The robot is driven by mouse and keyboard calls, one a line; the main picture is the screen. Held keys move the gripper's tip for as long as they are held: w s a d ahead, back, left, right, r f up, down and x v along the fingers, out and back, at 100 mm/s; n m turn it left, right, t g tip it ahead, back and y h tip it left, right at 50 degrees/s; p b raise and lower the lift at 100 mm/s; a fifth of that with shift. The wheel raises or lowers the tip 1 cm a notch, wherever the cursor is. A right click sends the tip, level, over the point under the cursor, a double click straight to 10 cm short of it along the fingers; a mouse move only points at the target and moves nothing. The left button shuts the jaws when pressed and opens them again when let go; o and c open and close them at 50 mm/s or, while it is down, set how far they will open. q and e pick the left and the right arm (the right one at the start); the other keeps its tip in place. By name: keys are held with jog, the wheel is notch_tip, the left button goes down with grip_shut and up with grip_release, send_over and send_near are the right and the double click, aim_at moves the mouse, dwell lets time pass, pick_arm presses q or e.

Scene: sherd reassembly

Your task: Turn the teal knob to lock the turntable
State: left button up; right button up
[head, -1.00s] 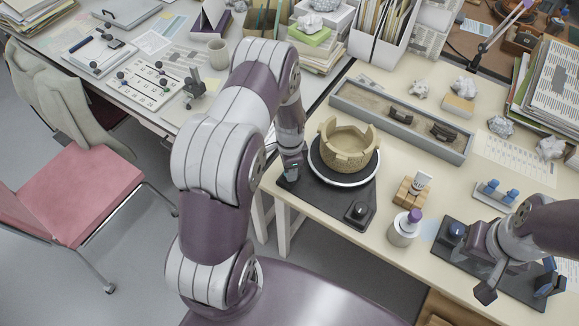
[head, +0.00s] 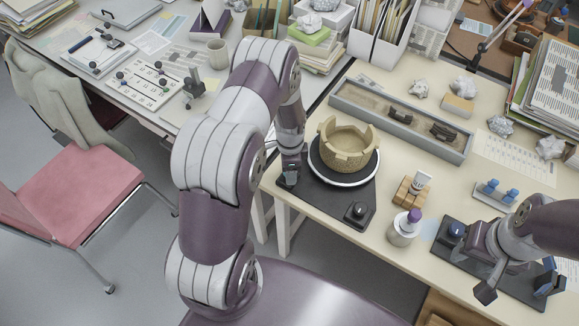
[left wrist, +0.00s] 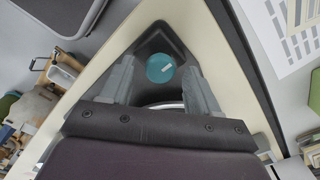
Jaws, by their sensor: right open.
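The teal knob (left wrist: 160,68) is round with a pale mark on top. It sits on a corner of the dark turntable base in the left wrist view. My left gripper (left wrist: 159,76) is open above that corner, one finger on each side of the knob with gaps between. In the head view my left gripper (head: 291,178) mostly hides the knob. The turntable (head: 346,181) is a black disc with a white rim. It carries a tan, partly rebuilt bowl (head: 347,150) with a broken rim. My right gripper (head: 518,288) is open and empty at the right.
A black knob (head: 357,211) stands on the base's front corner. A grey sherd tray (head: 400,120) is behind.

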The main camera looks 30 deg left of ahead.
pick_arm(q)
notch_tip(320, 180, up, 13)
jog(key=shift+f+b, duration=0.15)
jog(key=shift+b, duration=0.3)
dwell(0.4)
jog(key=s+d+r+n, duration=0.4)
jog(key=s+n, duration=0.1)
jog(key=s, duration=0.1)
jog(key=s+d+r+n+t, duration=0.1)
jog(key=s+d+r+n, duration=0.3)
jog(key=s+n, duration=0.2)
jog(key=shift+s, duration=0.65)
